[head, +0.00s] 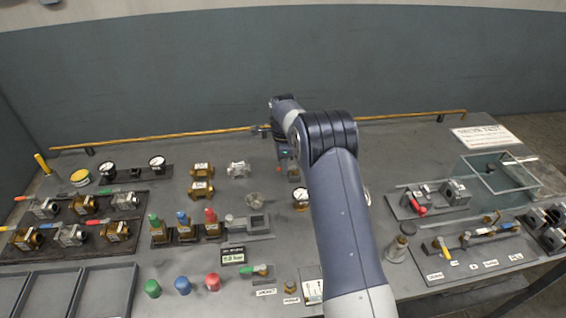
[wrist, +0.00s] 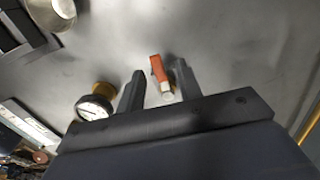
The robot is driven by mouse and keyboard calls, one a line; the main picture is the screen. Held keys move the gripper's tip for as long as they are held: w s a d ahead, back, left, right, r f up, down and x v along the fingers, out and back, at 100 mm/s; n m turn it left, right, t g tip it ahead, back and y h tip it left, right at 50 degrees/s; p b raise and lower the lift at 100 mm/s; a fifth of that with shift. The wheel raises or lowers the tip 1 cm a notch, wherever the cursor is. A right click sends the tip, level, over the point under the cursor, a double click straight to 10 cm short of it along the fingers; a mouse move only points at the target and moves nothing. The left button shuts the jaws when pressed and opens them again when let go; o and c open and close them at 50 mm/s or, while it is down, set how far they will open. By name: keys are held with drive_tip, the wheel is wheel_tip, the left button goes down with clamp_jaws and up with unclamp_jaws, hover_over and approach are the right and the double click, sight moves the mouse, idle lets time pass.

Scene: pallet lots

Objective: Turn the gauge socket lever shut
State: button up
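A small orange-red lever (wrist: 158,68) with a pale end piece (wrist: 167,94) shows between the fingers of my gripper (wrist: 160,72) in the wrist view. The fingers stand apart on either side of it, with a gap at the left finger; contact at the right finger is unclear. A round white-faced gauge (wrist: 94,107) with a brass fitting lies just left of the fingers; a gauge (head: 300,196) shows below my gripper (head: 288,172) in the head view. My arm hides the orange-red lever there. Whether this lever belongs to the gauge socket cannot be read.
A lever with a green handle (head: 260,269) sits at the front middle. A brass rail (head: 160,137) runs along the back. Valve boards (head: 470,252) lie right.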

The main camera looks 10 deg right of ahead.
wheel_tip(320, 180, up, 11)
drive_tip(key=b, duration=0.1)
idle(0.3)
drive_tip(key=shift+f, duration=0.1)
wheel_tip(320, 180, down, 10)
drive_tip(key=shift+f+p, duration=0.25)
drive_tip(key=shift+p, duration=0.3)
drive_tip(key=shift+f, duration=0.2)
idle(0.3)
